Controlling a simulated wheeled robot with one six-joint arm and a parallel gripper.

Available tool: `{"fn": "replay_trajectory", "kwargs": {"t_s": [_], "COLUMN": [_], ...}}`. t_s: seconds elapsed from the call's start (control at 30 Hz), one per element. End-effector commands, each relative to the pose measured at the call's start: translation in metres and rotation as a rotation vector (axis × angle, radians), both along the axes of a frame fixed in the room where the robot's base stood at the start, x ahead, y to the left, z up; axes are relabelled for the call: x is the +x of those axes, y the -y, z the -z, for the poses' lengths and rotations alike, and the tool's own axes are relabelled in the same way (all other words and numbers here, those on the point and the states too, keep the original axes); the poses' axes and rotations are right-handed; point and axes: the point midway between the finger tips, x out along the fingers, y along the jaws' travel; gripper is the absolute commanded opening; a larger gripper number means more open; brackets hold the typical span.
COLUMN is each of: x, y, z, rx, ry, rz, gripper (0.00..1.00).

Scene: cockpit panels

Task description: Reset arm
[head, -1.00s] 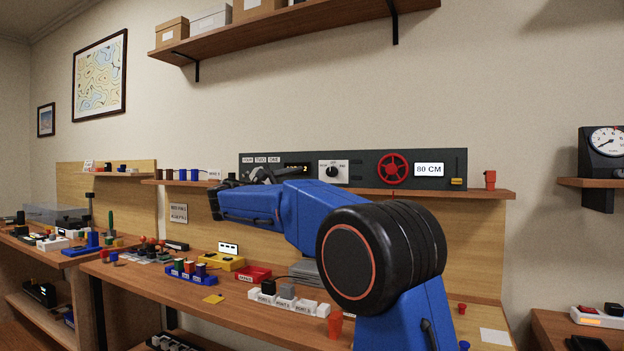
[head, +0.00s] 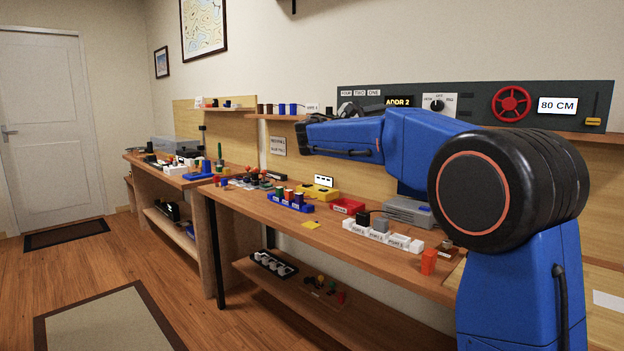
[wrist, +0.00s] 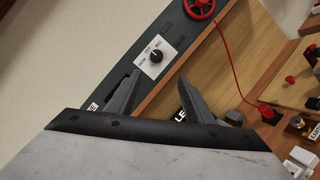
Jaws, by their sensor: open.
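My blue arm reaches left across the right half of the head view, with its big black joint near the camera. Beyond the fingers is the dark wall panel (wrist: 115,88) with a white plate and black rotary knob (wrist: 155,54). The same knob shows in the head view (head: 437,105). The fingers appear apart from the panel.
A red handwheel (head: 511,104) and an "80 CM" display (head: 557,105) sit on the panel. The workbench (head: 330,233) below holds a white port block (head: 382,235), an orange cup (head: 429,261) and several small items. Open wood floor (head: 120,265) lies at left.

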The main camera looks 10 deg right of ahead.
Motion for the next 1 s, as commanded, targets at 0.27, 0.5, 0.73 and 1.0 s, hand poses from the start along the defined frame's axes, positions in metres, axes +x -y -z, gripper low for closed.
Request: {"fn": "replay_trajectory", "kwargs": {"t_s": [0.27, 0.5, 0.73, 1.0], "x": [-0.066, -0.147, -0.229, -0.322], "y": [0.045, 0.069, 0.069, 0.043], "z": [0.051, 0.124, 0.198, 0.284], "rx": [0.255, 0.56, 0.855, 1.201], "ry": [-0.016, 0.0, 0.048, 0.151], "rz": [-0.021, -0.026, -0.006, 0.047], "gripper": [0.47, 0.47, 0.47, 0.47]}}
